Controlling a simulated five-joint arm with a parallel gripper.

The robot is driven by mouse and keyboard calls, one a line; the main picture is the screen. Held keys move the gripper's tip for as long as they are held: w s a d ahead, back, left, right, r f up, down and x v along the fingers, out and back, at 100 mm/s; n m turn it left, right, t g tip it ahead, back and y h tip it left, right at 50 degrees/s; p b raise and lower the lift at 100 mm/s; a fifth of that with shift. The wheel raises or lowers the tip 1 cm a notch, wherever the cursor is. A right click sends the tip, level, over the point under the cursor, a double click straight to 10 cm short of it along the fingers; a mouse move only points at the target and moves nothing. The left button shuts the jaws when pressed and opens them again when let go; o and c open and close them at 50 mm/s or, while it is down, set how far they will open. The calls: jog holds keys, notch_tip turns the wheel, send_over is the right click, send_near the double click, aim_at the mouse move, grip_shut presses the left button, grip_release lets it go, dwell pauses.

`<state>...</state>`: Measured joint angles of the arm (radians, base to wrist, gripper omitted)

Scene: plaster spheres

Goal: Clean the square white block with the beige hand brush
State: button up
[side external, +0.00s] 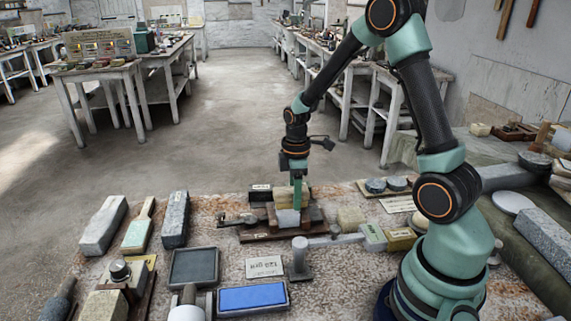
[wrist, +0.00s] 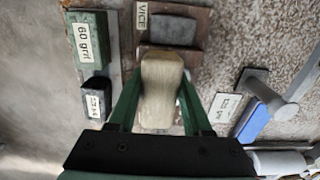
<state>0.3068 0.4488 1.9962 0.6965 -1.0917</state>
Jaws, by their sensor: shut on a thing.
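My gripper (wrist: 160,100) is shut on the beige hand brush (wrist: 162,85), with one green finger on each side of it in the wrist view. In the side view the brush (side external: 284,197) is held level, low over the dark wooden vice (side external: 265,234). The square white block (side external: 287,217) sits in the vice, directly below the brush. The brush looks very close to its top; I cannot tell whether they touch. The wrist view shows the vice (wrist: 142,55) with its "VICE" label, but the white block cannot be made out there, probably covered by the brush.
In front are a dark tray (side external: 194,268), a blue pad (side external: 252,297) and a grey metal post (side external: 300,260). A pale block (side external: 350,219) stands close on the right.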

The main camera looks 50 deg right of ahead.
jog(key=shift+w+a, duration=0.75)
jog(key=shift+w, duration=0.05)
jog(key=shift+s+d, duration=1.55)
jog(key=shift+s, duration=0.05)
jog(key=shift+w+a, duration=1.55)
jog(key=shift+w, duration=0.05)
jog(key=shift+s+d, duration=1.55)
jog(key=shift+s, duration=0.05)
